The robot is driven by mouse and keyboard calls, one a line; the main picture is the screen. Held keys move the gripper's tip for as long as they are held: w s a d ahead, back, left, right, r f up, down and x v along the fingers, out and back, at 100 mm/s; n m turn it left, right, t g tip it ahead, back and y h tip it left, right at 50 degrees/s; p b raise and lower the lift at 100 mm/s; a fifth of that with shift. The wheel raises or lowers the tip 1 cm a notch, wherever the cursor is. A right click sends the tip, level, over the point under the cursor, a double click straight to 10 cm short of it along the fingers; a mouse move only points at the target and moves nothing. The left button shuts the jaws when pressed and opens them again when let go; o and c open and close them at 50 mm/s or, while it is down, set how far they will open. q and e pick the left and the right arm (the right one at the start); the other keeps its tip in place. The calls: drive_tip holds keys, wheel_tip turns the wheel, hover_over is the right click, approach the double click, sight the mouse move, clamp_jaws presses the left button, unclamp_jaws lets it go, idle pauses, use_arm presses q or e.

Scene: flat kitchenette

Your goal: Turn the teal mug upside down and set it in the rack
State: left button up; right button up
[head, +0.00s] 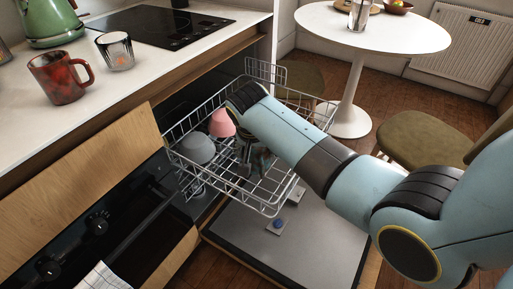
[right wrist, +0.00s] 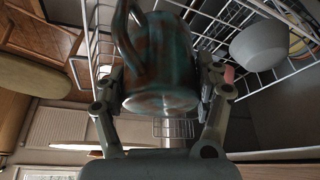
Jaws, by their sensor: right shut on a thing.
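The teal mug (right wrist: 160,65), with brownish patches and a handle, is between the fingers of my right gripper (right wrist: 162,82) in the right wrist view. The gripper is shut on it, with a finger on each side. One round end of the mug faces the wrist camera; I cannot tell whether it is rim or base. In the head view my right forearm reaches over the pulled-out wire rack (head: 268,211) and hides most of the gripper and mug. I cannot tell whether the mug touches the rack. My left gripper is out of view.
A grey bowl (head: 198,149) and a pink cup (head: 222,124) sit in the rack's left part. The open dishwasher door (head: 325,240) lies below. A reddish-brown mug (head: 60,78), a patterned glass (head: 116,50) and a green kettle (head: 50,22) stand on the counter. A round white table (head: 410,35) is behind.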

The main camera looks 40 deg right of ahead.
sight(255, 166)
drive_tip(key=shift+f+b, duration=3.9)
drive_tip(key=shift+f, duration=1.2)
drive_tip(key=o, duration=1.7)
drive_tip(key=v, duration=1.2)
